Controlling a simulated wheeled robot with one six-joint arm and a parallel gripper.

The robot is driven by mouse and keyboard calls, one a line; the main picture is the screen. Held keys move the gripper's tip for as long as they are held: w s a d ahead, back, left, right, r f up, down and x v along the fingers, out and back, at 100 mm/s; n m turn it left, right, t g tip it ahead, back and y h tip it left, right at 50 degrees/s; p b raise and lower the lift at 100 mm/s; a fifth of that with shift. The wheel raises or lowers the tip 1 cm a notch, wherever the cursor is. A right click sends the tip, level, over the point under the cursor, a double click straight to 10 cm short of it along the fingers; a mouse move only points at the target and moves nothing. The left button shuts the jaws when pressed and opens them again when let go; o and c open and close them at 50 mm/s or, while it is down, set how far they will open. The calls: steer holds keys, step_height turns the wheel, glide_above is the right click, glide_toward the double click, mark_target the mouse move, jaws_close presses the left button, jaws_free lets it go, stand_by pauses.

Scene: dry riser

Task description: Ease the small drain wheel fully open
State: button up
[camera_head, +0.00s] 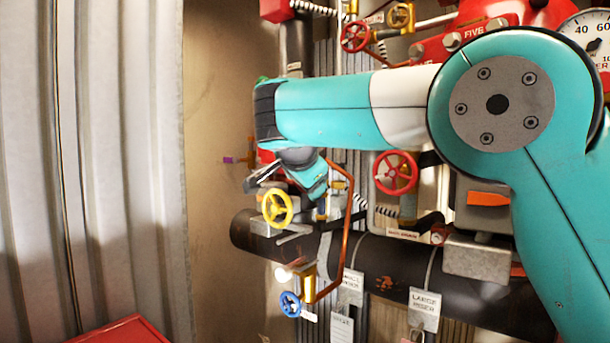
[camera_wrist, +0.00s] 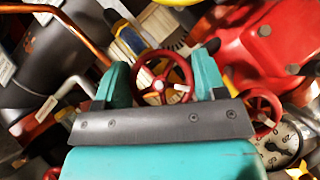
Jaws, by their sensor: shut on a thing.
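In the wrist view a small red handwheel (camera_wrist: 140,78) with a pale hub sits between the two teal fingers of my gripper (camera_wrist: 160,82). The gripper is shut on it, with one finger at each side of the rim. In the head view my gripper (camera_head: 315,184) is angled down to the right beside a copper pipe, partly hidden by my wrist. The held wheel cannot be made out there. I cannot read a drain label on it.
A yellow wheel (camera_head: 277,208) and a blue wheel (camera_head: 290,304) are near the gripper. Red wheels stand to the right (camera_head: 396,172) and above (camera_head: 355,36). A bent copper pipe (camera_head: 348,230) and a thick black pipe (camera_head: 385,268) pass close by.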

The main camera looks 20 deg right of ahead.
steer(key=shift+f, duration=0.1)
steer(key=o, duration=0.9)
